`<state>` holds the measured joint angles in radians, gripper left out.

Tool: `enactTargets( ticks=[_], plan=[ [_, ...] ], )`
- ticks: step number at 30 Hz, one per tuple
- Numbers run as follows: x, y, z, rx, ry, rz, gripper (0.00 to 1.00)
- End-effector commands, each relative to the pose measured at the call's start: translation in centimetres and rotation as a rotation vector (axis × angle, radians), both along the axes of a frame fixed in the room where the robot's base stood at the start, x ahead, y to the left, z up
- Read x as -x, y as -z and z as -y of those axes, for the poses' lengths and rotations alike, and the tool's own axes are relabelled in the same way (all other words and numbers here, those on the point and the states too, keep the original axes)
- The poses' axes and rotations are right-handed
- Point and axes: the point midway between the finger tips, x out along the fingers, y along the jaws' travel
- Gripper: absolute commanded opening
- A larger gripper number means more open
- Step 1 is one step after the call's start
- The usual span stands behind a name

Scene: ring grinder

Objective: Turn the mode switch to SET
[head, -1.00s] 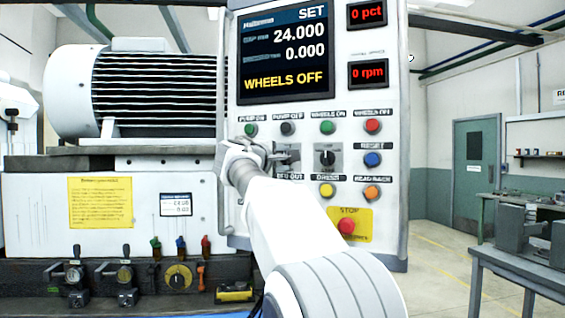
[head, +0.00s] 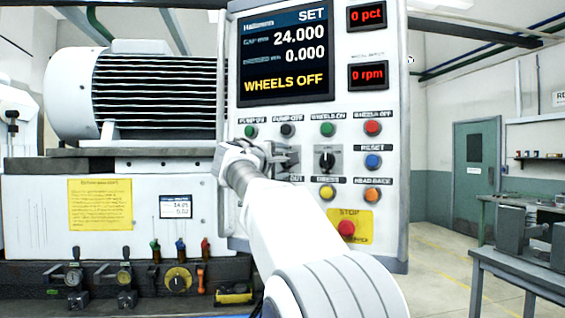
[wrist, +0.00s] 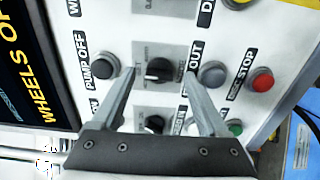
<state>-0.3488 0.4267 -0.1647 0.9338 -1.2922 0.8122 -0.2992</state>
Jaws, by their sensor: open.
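The display (head: 286,55) reads SET at its top right, with WHEELS OFF below. In the wrist view, a black rotary switch (wrist: 158,70) sits on a grey plate between the PUMP OFF and OUT buttons. My gripper (wrist: 161,73) is open, with one fingertip on each side of this knob in the picture; contact cannot be told. A second black knob (wrist: 154,124) lies closer to my palm. In the head view my gripper (head: 283,158) covers part of the switch row.
Another rotary switch (head: 326,158) is right of my gripper. Coloured buttons surround it, including a red STOP button (head: 347,229) on a yellow plate below. The grinder housing (head: 140,90) stands left. A grey bench (head: 520,265) stands right, with open floor between it and the panel.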

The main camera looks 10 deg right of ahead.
Motion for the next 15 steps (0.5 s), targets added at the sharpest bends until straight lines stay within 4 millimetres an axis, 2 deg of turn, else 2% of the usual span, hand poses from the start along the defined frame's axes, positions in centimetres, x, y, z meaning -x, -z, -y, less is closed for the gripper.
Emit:
enactTargets(
  ticks=[5,15],
  plan=[
    [2.4,0.2,-1.6,-0.001,-0.004,0.002,0.78],
    [9.4,0.2,-6.2,-0.003,-0.006,0.002,0.78]
  ],
)
